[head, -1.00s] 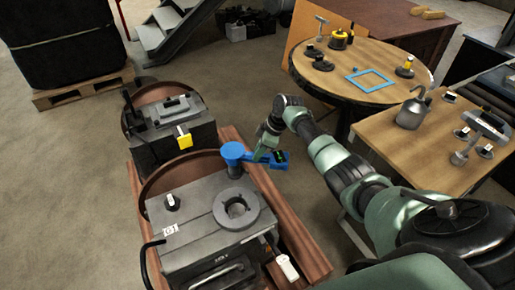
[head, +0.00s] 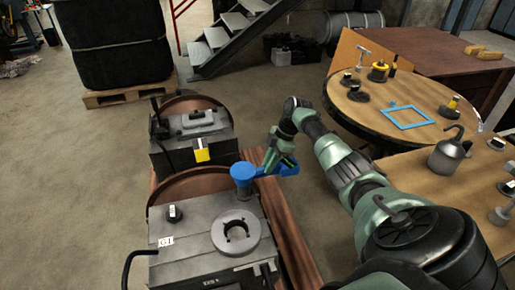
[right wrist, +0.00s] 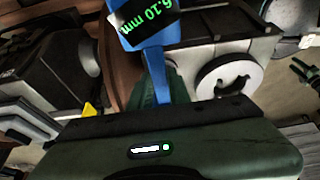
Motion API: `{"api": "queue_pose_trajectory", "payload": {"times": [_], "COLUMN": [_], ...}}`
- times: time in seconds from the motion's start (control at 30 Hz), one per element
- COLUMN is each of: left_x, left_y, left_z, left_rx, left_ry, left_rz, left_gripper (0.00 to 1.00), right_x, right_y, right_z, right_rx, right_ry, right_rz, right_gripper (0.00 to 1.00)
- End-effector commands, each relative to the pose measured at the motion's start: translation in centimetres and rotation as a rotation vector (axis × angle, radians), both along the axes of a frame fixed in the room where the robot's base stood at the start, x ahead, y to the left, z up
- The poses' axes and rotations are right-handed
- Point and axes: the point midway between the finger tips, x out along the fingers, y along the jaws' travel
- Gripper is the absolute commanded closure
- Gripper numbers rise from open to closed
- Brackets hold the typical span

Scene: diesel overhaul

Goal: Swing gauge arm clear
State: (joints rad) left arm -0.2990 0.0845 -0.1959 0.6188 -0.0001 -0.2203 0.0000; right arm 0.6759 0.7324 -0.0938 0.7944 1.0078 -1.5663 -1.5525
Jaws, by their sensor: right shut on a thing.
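The blue gauge arm (head: 270,170) stands out to the right from a round blue head (head: 242,172) on a post at the back right of the near grey engine block (head: 190,247). My right gripper (head: 286,163) is shut on the outer end of the gauge arm, beside the block and over the reddish-brown rail. In the right wrist view the blue arm (right wrist: 155,65) runs up from the gripper, with a black display (right wrist: 147,20) reading 6.10 mm in green. The fingertips are mostly hidden. My left gripper is not in view.
A grey ring (head: 236,232) lies on top of the near block, clear of the gauge arm. A second block (head: 190,138) stands behind. A round table (head: 405,85) and a wooden bench (head: 425,185) stand to the right. Open floor lies between the blocks and the round table.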

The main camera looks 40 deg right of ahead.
Motion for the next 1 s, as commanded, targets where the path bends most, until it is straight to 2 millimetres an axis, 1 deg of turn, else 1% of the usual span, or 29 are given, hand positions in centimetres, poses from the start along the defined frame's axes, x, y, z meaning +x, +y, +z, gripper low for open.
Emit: {"api": "queue_pose_trajectory", "payload": {"times": [0.23, 0.43, 0.47, 0.5, 0.53, 0.83, 0.93, 1.0], "left_x": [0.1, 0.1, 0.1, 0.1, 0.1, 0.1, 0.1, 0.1], "left_y": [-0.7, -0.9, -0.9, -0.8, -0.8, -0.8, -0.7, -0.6], "left_z": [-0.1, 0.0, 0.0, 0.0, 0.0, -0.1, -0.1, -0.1], "left_rx": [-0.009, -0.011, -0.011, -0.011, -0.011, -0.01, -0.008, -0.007], "left_ry": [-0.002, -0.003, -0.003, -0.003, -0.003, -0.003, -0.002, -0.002], "left_rz": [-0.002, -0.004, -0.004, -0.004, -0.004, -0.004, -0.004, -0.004], "left_gripper": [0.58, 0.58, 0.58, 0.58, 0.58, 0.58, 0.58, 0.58], "right_x": [-0.2, -0.2, -0.2, -0.2, -0.2, -0.2, -0.3, -0.4], "right_y": [-0.3, -0.3, -0.3, -0.3, -0.3, -0.3, -0.6, -1.0], "right_z": [0.0, 0.0, 0.0, 0.0, 0.0, 0.1, 0.8, 1.7], "right_rx": [0.001, 0.0, 0.0, 0.002, 0.002, 0.001, 0.0, -0.002], "right_ry": [-0.001, -0.001, -0.001, -0.001, -0.001, -0.001, -0.003, -0.004], "right_rz": [0.004, 0.005, 0.005, 0.004, 0.004, 0.003, 0.003, 0.003], "right_gripper": [1.0, 1.0, 0.74, 0.63, 0.6, 0.6, 0.6, 0.6]}}
